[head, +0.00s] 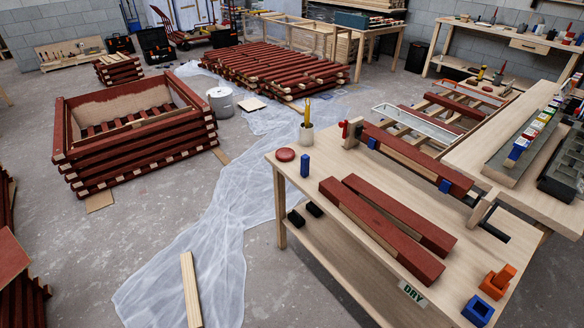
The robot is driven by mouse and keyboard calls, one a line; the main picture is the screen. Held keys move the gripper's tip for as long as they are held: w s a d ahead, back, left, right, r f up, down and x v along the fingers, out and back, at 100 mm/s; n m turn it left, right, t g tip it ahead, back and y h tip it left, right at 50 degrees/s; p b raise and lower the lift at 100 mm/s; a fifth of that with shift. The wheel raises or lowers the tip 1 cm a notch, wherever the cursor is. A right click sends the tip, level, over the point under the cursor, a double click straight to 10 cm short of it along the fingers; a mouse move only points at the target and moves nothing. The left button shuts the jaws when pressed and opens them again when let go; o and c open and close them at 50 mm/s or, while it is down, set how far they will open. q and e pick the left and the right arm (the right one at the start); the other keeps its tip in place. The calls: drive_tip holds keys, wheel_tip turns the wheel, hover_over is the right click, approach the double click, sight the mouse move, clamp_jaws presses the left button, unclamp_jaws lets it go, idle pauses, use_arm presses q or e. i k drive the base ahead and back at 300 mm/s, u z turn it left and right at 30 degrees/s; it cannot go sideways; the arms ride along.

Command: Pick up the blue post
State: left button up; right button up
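A small blue post (305,166) stands upright on the wooden workbench (290,184), near its left edge. It stands apart from a round dark red lid or puck (285,155) to its left. Neither of my grippers shows in the head view.
Red battens (388,228) lie right of the post. A clamped red batten (415,160) runs along the bench's back. A blue block (478,311) and orange block (497,282) sit at the front right corner.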

sight(305, 159)
drive_tip(key=u, duration=1.25)
drive_tip(key=i, duration=0.9)
drive_tip(key=z, duration=2.95)
